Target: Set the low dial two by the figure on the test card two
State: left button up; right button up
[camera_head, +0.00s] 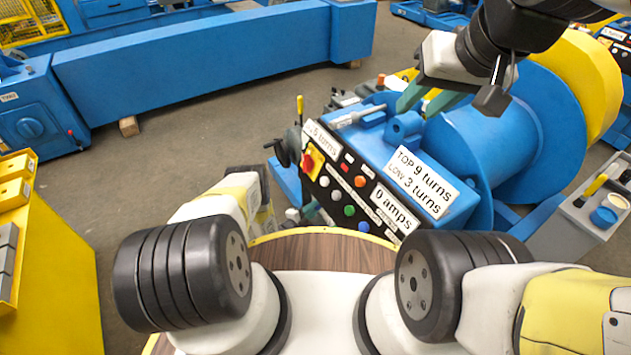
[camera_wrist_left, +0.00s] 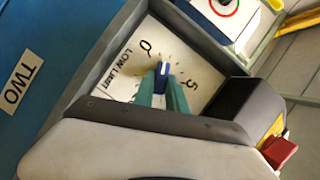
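In the left wrist view, a white dial face marked LOW LIMIT (camera_wrist_left: 120,78) sits in a grey frame on blue housing labelled TWO. It has a small blue knob (camera_wrist_left: 163,72) and figures 0 and 5. My left gripper (camera_wrist_left: 162,84) has its green fingers close on both sides of the knob, apparently touching it.
A yellow cabinet (camera_head: 55,270) is at left. Grey floor between is clear.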

pick_arm(q)
jog(key=o, duration=0.4)
jog(key=v, duration=0.7)
jog(key=shift+s+a, duration=0.2)
jog(key=shift+s, duration=0.15)
jog(key=shift+r, duration=0.1)
